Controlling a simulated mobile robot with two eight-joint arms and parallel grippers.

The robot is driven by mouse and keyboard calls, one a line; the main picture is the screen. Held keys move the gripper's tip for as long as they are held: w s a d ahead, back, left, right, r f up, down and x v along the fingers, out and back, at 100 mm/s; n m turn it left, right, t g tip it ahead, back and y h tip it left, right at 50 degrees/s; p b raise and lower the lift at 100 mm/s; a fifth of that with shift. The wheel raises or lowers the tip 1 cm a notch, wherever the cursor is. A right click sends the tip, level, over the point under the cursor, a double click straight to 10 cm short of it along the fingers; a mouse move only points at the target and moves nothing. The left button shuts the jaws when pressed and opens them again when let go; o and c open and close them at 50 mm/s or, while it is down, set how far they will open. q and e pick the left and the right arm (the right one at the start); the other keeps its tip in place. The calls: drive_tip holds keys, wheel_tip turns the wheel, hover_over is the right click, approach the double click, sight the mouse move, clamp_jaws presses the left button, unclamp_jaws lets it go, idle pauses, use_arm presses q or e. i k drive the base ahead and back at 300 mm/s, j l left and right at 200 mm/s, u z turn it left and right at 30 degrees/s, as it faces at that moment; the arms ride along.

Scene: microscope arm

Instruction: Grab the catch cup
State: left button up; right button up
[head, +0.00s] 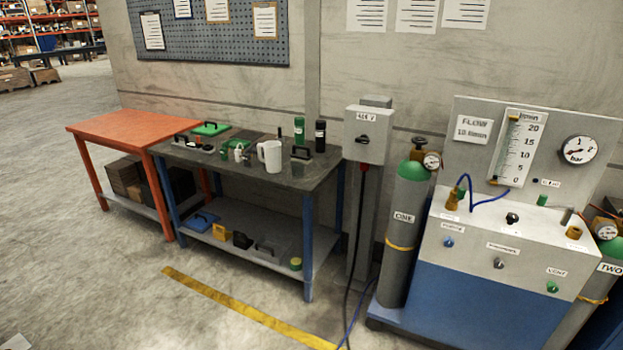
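A white cup with a handle on its left side (272,157) stands upright on the dark-topped workbench (215,163), near its middle. It looks like the catch cup, but no label on it can be read. A smaller white item (239,153) stands just left of it. Neither of my grippers is in view, and nothing touches the cup.
A green bottle (299,130) and a black bottle (320,136) stand behind and right of the cup. An orange table (130,127) adjoins the bench at left. A grey cylinder (403,235) and a gas panel (500,240) stand at right. The floor in front is clear.

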sight(298, 170)
drive_tip(key=i+l+u, duration=0.15)
drive_tip(key=i, duration=0.4)
drive_tip(key=i+l+u, duration=0.2)
drive_tip(key=i, duration=0.4)
drive_tip(key=i+l+u, duration=0.15)
drive_tip(key=i, duration=0.4)
drive_tip(key=i+l+u, duration=0.2)
drive_tip(key=i, duration=0.3)
drive_tip(key=i+l+u, duration=0.15)
drive_tip(key=i+l, duration=0.3)
drive_tip(key=i, duration=0.1)
